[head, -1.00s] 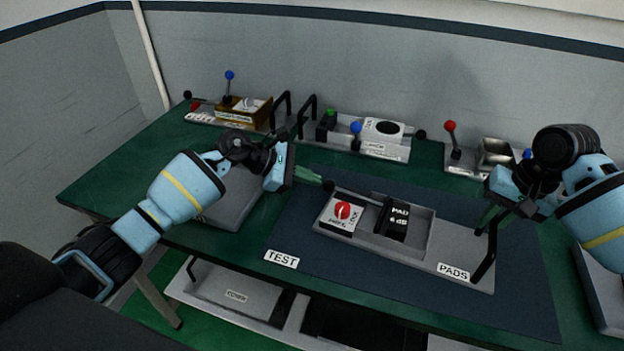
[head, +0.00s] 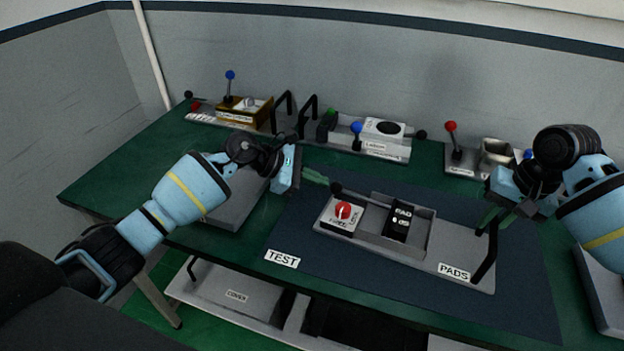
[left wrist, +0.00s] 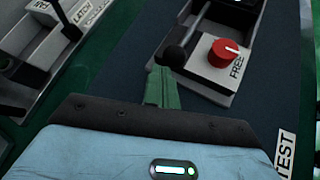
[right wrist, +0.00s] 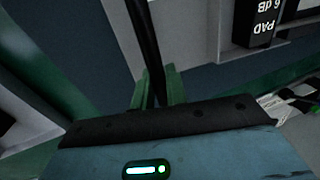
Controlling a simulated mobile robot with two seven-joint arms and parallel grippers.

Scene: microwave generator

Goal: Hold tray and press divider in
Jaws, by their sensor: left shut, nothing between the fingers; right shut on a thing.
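The grey tray labelled PADS (head: 465,240) lies on the dark blue mat. A black PAD 6 dB block (head: 403,220), perhaps the divider, stands in its channel; a thin rod runs left from it to a black ball knob (head: 336,188). A red rotary knob (head: 343,210) sits on the tray's left end, beside the word FREE in the left wrist view (left wrist: 227,52). My left gripper (head: 324,181) is shut and empty, its tips at the ball knob, seemingly touching it (left wrist: 175,57). My right gripper (head: 492,218) is shut on the tray's black handle (right wrist: 147,45).
Fixtures with levers stand along the back: a brass-coloured one (head: 245,112), a latch unit (head: 385,130) and a red-knobbed lever (head: 451,140). A TEST label (head: 282,259) is on the mat. A lower shelf holds a labelled grey cover (head: 237,296). The mat before the tray is clear.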

